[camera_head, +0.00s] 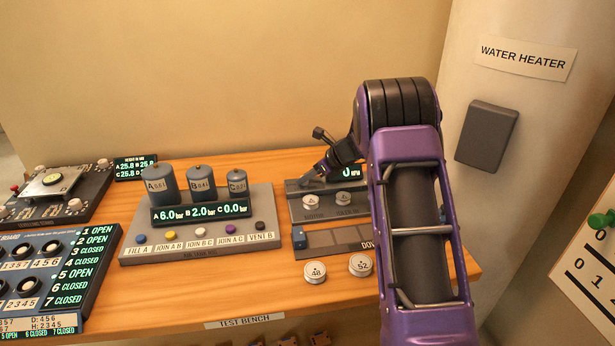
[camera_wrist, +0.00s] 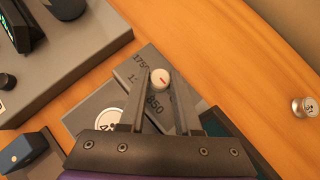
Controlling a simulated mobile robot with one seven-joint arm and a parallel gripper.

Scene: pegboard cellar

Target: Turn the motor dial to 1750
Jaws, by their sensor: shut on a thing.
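The motor dial (camera_wrist: 161,79) is a small pale round knob with a red mark, on a grey panel (camera_wrist: 133,72) with printed numbers, partly covered; 850 and part of a number starting 175 can be read. My gripper (camera_wrist: 160,84) is shut on the dial, one finger on each side. In the head view my gripper (camera_head: 312,178) is at the left rear of the motor panel (camera_head: 345,213), and the dial cannot be made out there. A display (camera_head: 351,172) behind my arm shows a 0 and "RPM"; any digits to its left are hidden.
Left of the motor panel stands a unit with several grey cylinders and coloured buttons (camera_head: 192,246). Two round white weights (camera_head: 315,272) lie in front on the wooden bench (camera_head: 290,292). A water heater (camera_head: 530,110) stands at the right.

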